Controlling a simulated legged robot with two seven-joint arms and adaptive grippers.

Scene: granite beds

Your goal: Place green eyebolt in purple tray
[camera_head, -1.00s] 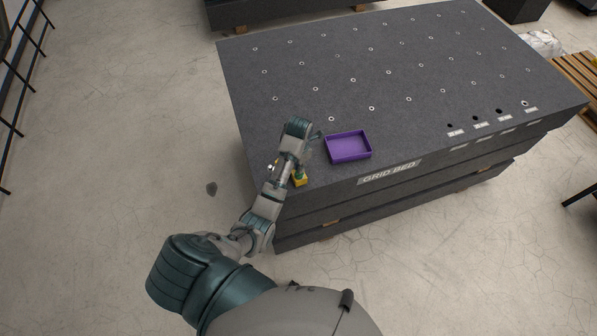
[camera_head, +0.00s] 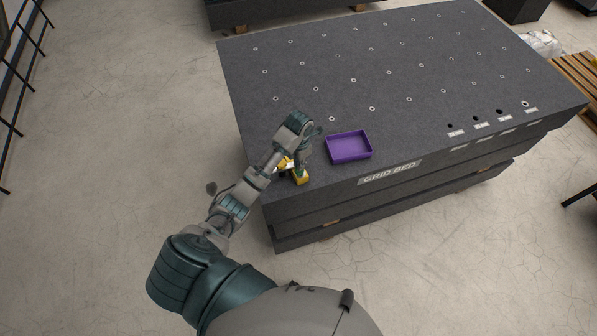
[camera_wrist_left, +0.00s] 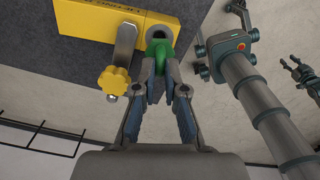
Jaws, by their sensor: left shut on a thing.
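The green eyebolt (camera_wrist_left: 159,50) shows as a green ring at the yellow block (camera_wrist_left: 95,18) in the wrist view. My left gripper (camera_wrist_left: 160,70) is shut on it. In the head view this gripper (camera_head: 300,166) is at the yellow block (camera_head: 301,178), near the bed's front left corner, and mostly hides the eyebolt. How far the eyebolt sits in the block is hidden. The purple tray (camera_head: 348,145) lies empty on the bed, just right of my left gripper. A small dark claw, seemingly my right gripper (camera_wrist_left: 303,76), shows at the wrist view's right edge, too small to judge.
A metal clamp with a yellow knob (camera_wrist_left: 115,80) is beside the eyebolt. The granite bed (camera_head: 400,80) has rows of small holes and is clear behind the tray. Its front edge, labelled GRID BED, is close to the tray. A wooden pallet (camera_head: 577,75) stands at the far right.

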